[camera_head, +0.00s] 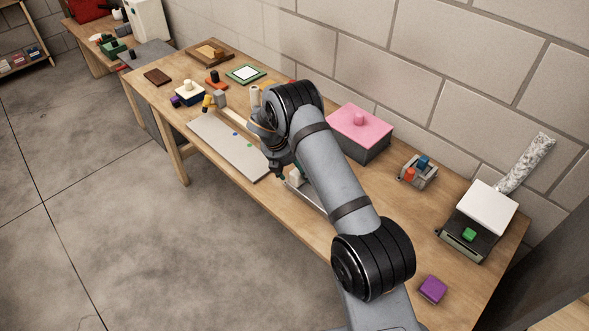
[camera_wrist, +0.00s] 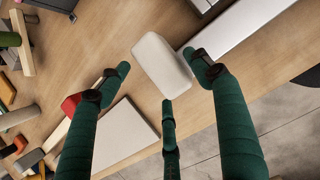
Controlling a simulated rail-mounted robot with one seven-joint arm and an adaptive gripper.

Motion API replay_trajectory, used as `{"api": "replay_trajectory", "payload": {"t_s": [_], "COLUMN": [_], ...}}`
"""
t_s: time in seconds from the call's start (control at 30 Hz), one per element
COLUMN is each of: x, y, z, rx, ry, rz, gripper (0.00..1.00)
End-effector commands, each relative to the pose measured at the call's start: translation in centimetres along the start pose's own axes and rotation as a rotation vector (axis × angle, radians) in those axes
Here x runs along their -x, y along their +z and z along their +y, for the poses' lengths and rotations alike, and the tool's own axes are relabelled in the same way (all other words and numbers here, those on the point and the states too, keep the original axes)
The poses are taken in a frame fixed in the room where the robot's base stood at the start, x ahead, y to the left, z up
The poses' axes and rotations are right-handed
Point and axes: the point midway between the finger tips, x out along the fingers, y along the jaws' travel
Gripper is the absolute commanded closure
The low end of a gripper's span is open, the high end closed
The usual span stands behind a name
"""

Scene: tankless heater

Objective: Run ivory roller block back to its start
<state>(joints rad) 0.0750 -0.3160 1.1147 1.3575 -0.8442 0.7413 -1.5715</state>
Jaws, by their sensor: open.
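The ivory roller block (camera_wrist: 160,62) is a pale rounded block in the wrist view, at the left end of a long pale track (camera_wrist: 245,25). I cannot tell how it is seated on the track. In the head view the ivory block (camera_head: 296,178) shows small beside my arm, with the track (camera_head: 314,195) partly hidden. My gripper (camera_wrist: 160,82) has dark green fingers spread apart, with nothing between them in grip. The block lies beyond the fingertips, between the left and right ones; contact cannot be told. In the head view my arm hides most of the gripper.
A pale flat board (camera_head: 228,143) lies left of the block. A pink-topped box (camera_head: 358,130), a grey holder (camera_head: 418,172) with coloured pieces, a white-topped device (camera_head: 480,215) and a purple block (camera_head: 433,289) stand to the right. Several small objects crowd the table's far end.

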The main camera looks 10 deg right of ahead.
Motion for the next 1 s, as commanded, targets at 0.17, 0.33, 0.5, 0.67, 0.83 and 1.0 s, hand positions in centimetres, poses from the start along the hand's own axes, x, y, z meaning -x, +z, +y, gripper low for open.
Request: {"api": "replay_trajectory", "payload": {"t_s": [0.17,0.33,0.5,0.67,0.83,1.0], "x": [1.5,4.9,8.5,10.9,11.9,12.1], "y": [0.0,0.0,0.0,0.0,0.0,0.0], "z": [0.1,0.1,0.1,0.1,0.0,0.0], "rx": [0.0,0.001,0.0,0.001,0.002,0.001], "ry": [0.002,0.004,0.004,0.004,0.001,0.001], "rz": [0.0,-0.001,-0.001,-0.001,0.0,0.0], "gripper": [0.35,0.35,0.35,0.35,0.35,0.35]}}
